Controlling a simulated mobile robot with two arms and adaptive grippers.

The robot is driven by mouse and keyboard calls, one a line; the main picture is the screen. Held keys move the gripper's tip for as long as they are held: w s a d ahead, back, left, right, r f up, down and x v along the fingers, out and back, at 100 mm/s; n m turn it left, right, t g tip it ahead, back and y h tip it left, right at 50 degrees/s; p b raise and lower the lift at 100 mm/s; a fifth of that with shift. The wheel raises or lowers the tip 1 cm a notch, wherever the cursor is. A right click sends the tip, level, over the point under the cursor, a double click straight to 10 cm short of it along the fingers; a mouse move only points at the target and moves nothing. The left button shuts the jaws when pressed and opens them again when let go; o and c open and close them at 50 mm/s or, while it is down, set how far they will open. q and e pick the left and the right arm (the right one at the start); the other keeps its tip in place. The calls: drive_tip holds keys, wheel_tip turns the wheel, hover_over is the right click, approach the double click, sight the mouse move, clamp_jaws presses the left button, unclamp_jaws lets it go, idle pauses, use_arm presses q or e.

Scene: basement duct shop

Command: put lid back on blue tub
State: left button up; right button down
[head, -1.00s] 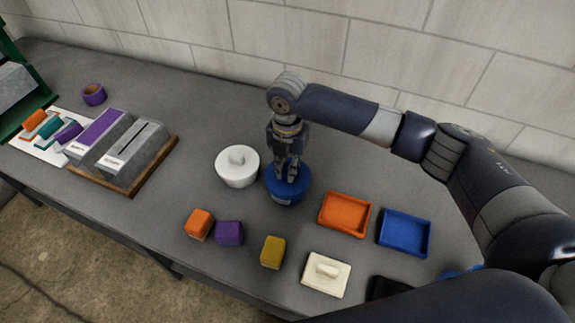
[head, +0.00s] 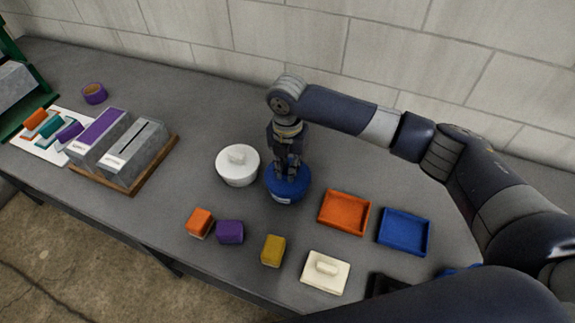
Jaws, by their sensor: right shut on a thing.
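The blue tub (head: 286,198) stands on the grey workbench near the middle of the head view, with a small label low on its front. My right gripper (head: 288,174) points straight down over it, its fingers shut on the blue lid (head: 301,177) at the top of the tub. The lid is level and centred over the tub, and no clear gap shows between them. The fingers hide the lid's middle and any knob there. My left gripper is not in view.
A white lidded tub (head: 238,168) stands close at the left. Orange (head: 344,212) and blue (head: 404,232) trays lie at the right. Orange, purple and mustard blocks and a cream lid-like piece (head: 326,271) lie in front. A slotted box (head: 134,153) sits far left.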

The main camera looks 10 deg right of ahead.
drive_tip(key=shift+p, duration=0.4)
idle(0.6)
drive_tip(key=c, duration=1.5)
unclamp_jaws()
drive_tip(key=o, duration=0.5)
drive_tip(key=shift+r+p, duration=3.5)
drive_tip(key=shift+p, duration=0.1)
drive_tip(key=shift+c, duration=0.6)
clamp_jaws()
